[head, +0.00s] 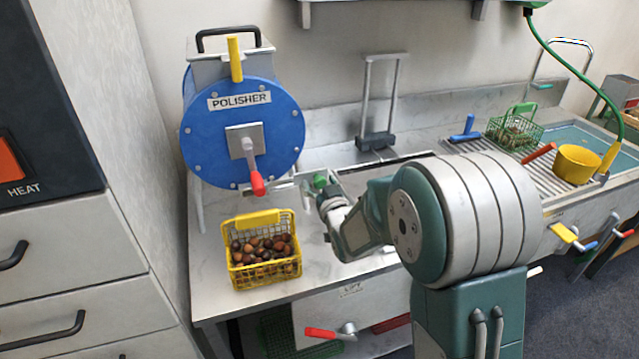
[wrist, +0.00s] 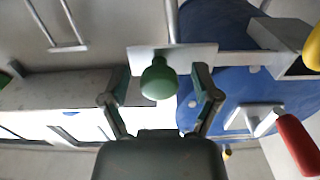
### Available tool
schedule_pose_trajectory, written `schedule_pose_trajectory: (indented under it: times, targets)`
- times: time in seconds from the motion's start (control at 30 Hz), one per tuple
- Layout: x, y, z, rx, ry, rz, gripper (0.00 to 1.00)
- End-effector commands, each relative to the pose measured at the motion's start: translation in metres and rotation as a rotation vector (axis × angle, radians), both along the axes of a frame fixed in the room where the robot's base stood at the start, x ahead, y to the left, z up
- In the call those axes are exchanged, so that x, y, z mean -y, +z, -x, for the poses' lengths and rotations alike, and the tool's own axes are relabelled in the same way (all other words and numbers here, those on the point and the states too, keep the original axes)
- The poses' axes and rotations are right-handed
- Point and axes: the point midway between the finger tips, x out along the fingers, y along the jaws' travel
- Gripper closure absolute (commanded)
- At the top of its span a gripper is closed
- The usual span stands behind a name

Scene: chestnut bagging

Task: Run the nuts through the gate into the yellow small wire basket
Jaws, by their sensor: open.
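The yellow small wire basket (head: 238,283) stands on the counter below the blue polisher (head: 210,130), with several brown nuts (head: 262,248) in it. A green knob (head: 320,180) on a metal plate sticks out beside the polisher's lower right; I take it for the gate's handle. The knob (wrist: 158,80) also shows in the wrist view, in front of its plate (wrist: 195,58). My gripper (wrist: 161,88) is open, with one finger on each side of the knob and gaps visible on both sides. In the head view my gripper (head: 324,195) is partly hidden by its own wrist.
A red-tipped crank (head: 255,180) hangs on the polisher's front, and a yellow handle (head: 235,60) rises above it. At the right are a green basket (head: 528,128), a yellow pot (head: 577,163) and a sink (head: 580,138). A red-handled valve (head: 322,333) sits below the counter.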

Motion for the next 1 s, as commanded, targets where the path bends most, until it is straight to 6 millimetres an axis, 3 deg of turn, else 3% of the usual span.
schedule_pose_trajectory:
  times: [0.13,0.17,0.3,0.33,0.57,0.83,1.0]
  targets:
    - [0.0,0.0,0.0,0.0,0.0,0.0,0.2]
    - [0.0,0.0,0.0,0.0,0.0,0.0,0.29]
    - [0.0,0.0,0.0,0.0,0.0,0.0,0.92]
    - [0.0,0.0,0.0,0.0,0.0,0.0,1.0]
    - [-0.004,0.0,0.001,0.0,0.002,0.0,1.0]
    - [-0.045,0.0,0.013,0.0,0.006,0.0,1.0]
    - [-0.057,0.0,0.016,0.0,0.003,0.001,1.0]
